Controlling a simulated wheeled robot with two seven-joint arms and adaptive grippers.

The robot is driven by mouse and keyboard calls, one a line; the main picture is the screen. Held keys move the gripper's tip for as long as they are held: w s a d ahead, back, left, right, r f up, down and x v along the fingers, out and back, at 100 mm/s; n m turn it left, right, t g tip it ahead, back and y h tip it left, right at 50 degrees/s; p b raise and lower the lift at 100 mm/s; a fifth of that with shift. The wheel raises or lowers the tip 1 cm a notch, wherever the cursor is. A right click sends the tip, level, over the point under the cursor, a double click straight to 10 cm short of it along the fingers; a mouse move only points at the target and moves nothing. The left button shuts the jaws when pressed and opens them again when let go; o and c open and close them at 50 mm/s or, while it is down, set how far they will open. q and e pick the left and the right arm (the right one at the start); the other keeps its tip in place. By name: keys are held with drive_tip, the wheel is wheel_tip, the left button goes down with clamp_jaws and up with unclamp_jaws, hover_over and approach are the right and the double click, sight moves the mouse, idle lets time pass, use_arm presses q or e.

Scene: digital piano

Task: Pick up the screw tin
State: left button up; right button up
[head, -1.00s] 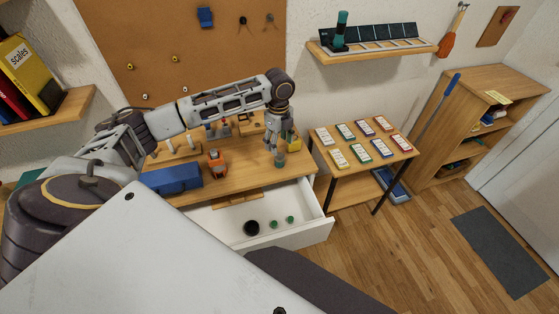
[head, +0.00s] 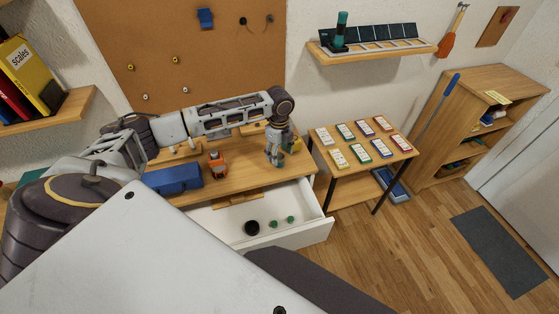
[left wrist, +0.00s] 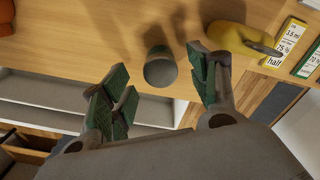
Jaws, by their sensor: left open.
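The screw tin appears to be the small grey-green round tin (left wrist: 160,70) standing on the wooden worktop, seen from above in the left wrist view. My left gripper (left wrist: 159,64) is open, with one green-padded finger on each side of the tin and visible gaps between. The tin is not held. In the head view my left gripper (head: 274,160) points down at the right front part of the worktop and largely hides the tin. My right gripper is not in view.
A yellow object (left wrist: 228,36) stands close to the right finger. An orange-and-white object (head: 216,163) and a blue box (head: 172,180) are on the worktop to the left. An open white drawer (head: 306,229) sticks out below. A card table (head: 352,180) stands to the right.

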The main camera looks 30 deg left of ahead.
sight(280, 156)
use_arm(q)
drive_tip(key=shift+f, duration=1.65)
drive_tip(key=c, duration=1.1)
drive_tip(key=shift+c, duration=0.2)
drive_tip(key=shift+r, duration=5)
